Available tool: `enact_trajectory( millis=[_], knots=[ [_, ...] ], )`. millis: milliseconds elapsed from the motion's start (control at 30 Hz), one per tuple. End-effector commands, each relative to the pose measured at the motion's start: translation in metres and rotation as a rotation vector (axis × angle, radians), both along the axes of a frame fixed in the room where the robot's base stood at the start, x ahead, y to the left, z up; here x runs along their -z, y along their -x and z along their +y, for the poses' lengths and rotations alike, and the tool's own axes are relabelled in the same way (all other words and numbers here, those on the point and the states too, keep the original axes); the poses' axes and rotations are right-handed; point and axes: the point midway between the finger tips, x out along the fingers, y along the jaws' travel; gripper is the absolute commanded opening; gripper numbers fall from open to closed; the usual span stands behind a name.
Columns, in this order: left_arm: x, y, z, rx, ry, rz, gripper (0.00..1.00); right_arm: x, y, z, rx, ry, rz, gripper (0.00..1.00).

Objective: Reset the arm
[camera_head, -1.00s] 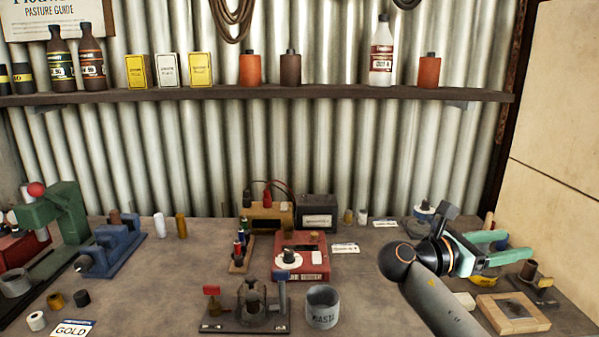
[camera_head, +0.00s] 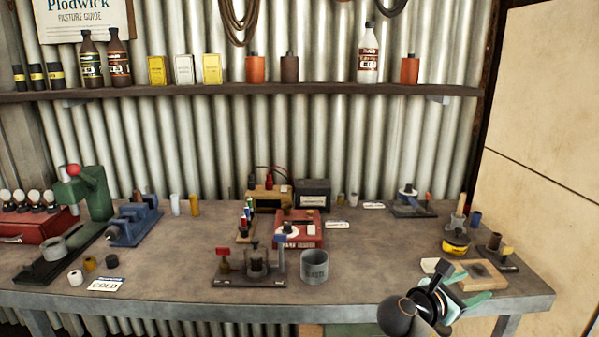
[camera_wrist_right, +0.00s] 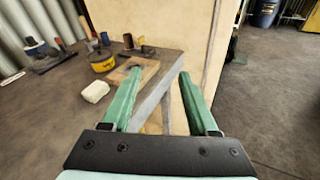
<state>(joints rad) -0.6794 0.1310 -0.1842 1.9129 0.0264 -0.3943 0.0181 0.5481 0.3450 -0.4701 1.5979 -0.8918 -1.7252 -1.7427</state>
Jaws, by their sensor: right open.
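My right gripper (camera_head: 477,297) is at the front right edge of the workbench (camera_head: 180,280), low in the head view. Its green fingers are apart and nothing is between them. In the right wrist view the two green fingers (camera_wrist_right: 158,98) are spread wide, with the bench corner and its front edge behind them. The left finger overlaps the wooden block in that view. My left gripper is not in view.
Near the right gripper are a wooden block (camera_head: 492,272), a yellow tin (camera_head: 456,242) and a pale lump (camera_wrist_right: 95,92). A grey waste cup (camera_head: 314,267) and a red device (camera_head: 299,228) stand mid-bench. Open floor (camera_wrist_right: 270,115) lies right of the bench.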

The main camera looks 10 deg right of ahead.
Motion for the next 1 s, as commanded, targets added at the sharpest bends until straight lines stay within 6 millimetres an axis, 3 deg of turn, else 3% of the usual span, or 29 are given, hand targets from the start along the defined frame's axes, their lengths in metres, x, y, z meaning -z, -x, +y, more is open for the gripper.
enact_trajectory(
  millis=[33, 133, 267, 400, 500, 633, 800, 1000],
  knots=[
    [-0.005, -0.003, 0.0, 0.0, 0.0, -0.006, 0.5, 0.029, 0.0, 0.009, -0.054, -0.069, -0.017, 0.6],
    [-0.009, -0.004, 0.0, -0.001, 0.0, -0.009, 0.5, 0.088, 0.004, 0.033, -0.154, -0.259, -0.091, 0.6],
    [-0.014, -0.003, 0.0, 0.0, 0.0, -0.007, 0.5, 0.166, 0.027, 0.075, -0.22, -0.593, -0.209, 0.6],
    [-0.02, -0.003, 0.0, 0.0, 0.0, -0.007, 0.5, 0.232, 0.07, 0.125, -0.171, -0.994, -0.354, 0.6],
    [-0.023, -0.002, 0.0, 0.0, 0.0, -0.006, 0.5, 0.265, 0.11, 0.159, -0.061, -1.283, -0.468, 0.6],
    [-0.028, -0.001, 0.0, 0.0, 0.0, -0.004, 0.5, 0.287, 0.164, 0.196, 0.175, -1.632, -0.638, 0.6],
    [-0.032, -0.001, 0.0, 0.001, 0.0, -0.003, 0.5, 0.29, 0.219, 0.222, 0.522, -1.949, -0.858, 0.6],
    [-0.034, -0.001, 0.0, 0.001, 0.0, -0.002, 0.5, 0.284, 0.247, 0.229, 0.762, -2.099, -1.011, 0.6]
  ],
)
